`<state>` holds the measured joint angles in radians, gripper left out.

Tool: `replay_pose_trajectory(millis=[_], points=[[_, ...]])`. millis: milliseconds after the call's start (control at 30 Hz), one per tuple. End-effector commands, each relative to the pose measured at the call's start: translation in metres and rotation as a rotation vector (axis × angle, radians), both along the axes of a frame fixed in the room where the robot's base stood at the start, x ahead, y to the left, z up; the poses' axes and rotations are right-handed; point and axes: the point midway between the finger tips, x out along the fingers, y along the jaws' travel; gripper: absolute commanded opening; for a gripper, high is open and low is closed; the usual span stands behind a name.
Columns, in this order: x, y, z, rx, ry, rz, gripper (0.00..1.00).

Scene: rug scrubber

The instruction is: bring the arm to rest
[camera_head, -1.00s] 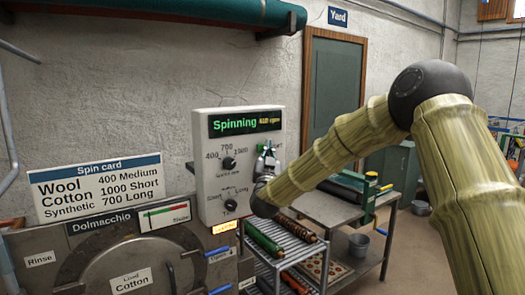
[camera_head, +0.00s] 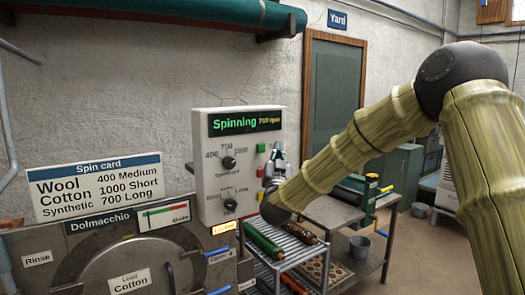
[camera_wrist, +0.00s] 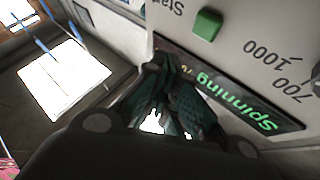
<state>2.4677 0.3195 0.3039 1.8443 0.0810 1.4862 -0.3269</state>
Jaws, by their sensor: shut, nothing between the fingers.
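My gripper (camera_head: 276,158) is shut and empty, just in front of the right edge of the white control panel (camera_head: 207,180). In the wrist view my gripper's dark fingers (camera_wrist: 172,75) are together beside the green display reading "Spinning" (camera_wrist: 225,95). In the head view the display (camera_head: 243,123) reads "Spinning" with a speed that looks like 700 rpm. A green button (camera_head: 261,148) and a red button (camera_head: 260,172) sit on the panel's right side, apart from my gripper. Two knobs (camera_head: 228,162) are on the panel.
A washing machine (camera_head: 60,250) stands at the lower left below a spin card (camera_head: 95,187). A wire rack (camera_head: 290,250) with rolls and a metal table (camera_head: 335,212) stand under my arm. A door (camera_head: 333,100) is behind.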

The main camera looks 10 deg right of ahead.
Motion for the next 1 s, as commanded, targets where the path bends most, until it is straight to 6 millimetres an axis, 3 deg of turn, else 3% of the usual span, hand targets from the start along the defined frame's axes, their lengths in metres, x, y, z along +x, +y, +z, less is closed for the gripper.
replay_pose_trajectory(millis=[433,567,667,867,1000], points=[[0.0,0.0,0.0,0.0,0.001,0.001,0.0],[0.001,0.004,-0.016,-0.003,0.028,0.011,0.0],[0.002,0.01,-0.052,-0.008,0.092,0.035,0.0],[-0.007,0.03,-0.162,-0.02,0.295,0.107,0.0],[-0.025,0.043,-0.24,-0.022,0.443,0.156,0.0]])
